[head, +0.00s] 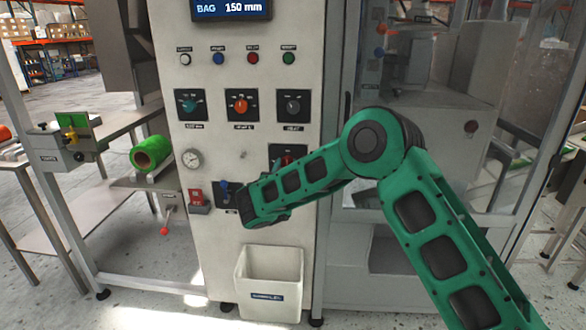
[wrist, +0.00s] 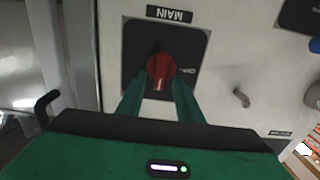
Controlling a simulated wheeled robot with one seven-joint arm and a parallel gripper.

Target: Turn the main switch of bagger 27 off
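The main switch is a red rotary knob (wrist: 160,72) on a black square plate, under an upside-down MAIN label in the wrist view. A pale pointer line on the knob points down in that picture, towards my gripper. Small white lettering sits to the knob's right. My gripper (wrist: 157,92) is open, with one green finger on either side of the knob's lower part; I cannot tell whether they touch it. In the head view the red knob (head: 287,160) shows partly above my green forearm, which hides the plate's lower part and my gripper. No bagger number is readable.
Above on the panel are three rotary knobs, including an orange one (head: 240,105), and several small buttons. A blue-handled switch (head: 226,190), a red switch (head: 197,200) and a gauge (head: 192,158) are at left. A white bin (head: 268,262) hangs below. A green roll (head: 150,153) is further left.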

